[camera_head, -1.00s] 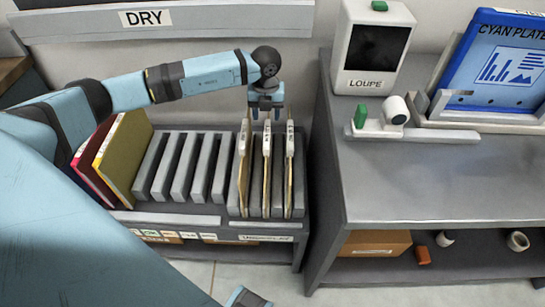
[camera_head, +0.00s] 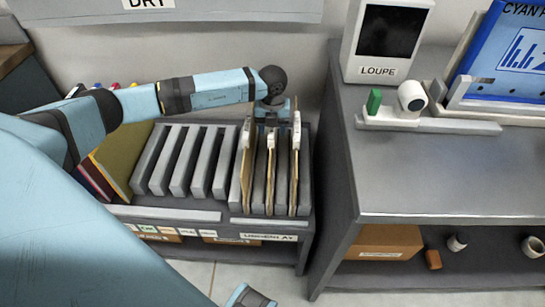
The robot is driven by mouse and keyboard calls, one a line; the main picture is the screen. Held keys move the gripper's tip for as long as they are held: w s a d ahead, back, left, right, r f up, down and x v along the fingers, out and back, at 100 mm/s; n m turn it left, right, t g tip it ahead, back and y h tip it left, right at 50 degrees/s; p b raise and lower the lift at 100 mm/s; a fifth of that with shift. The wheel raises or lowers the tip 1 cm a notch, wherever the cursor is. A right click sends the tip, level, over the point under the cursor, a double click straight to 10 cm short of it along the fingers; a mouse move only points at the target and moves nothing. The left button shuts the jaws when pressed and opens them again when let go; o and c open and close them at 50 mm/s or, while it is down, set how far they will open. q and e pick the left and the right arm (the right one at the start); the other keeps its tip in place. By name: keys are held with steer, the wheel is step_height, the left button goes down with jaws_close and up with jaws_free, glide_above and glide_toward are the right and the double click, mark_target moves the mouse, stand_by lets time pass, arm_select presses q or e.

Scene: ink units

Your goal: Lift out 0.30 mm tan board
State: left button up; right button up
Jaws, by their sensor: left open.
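Three thin tan boards stand upright in the slots at the right end of a grey rack (camera_head: 187,165): a left one (camera_head: 245,180), a middle one (camera_head: 270,180) and a right one (camera_head: 294,180). Each has a pale top tab; the markings are too small to read, so I cannot tell which is 0.30 mm. My left gripper (camera_head: 272,112) is open, pointing down at the tops of the boards, around the middle one. Its fingertips are partly hidden by the tabs, and contact cannot be told.
Several coloured folders (camera_head: 121,160) lean at the rack's left end, partly behind my arm. A grey side table (camera_head: 440,170) stands close on the right, with a loupe box (camera_head: 388,72), a small white fixture (camera_head: 410,120) and a blue plate (camera_head: 515,55). A brown box (camera_head: 385,240) is below.

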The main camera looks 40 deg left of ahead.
arm_select(q)
jaws_close()
step_height(320, 180, up, 11)
steer(key=p, duration=0.7)
steer(key=shift+p, duration=0.4)
arm_select(e)
steer(key=shift+s+d+r+g+h, duration=0.2)
steer(key=shift+d+r+g, duration=0.1)
steer(key=shift+r, duration=0.15)
steer(key=shift+s+d+r+g+h, duration=0.1)
steer(key=shift+s+d+r+g, duration=0.05)
steer(key=shift+d+r+g, duration=0.2)
steer(key=shift+a, duration=0.1)
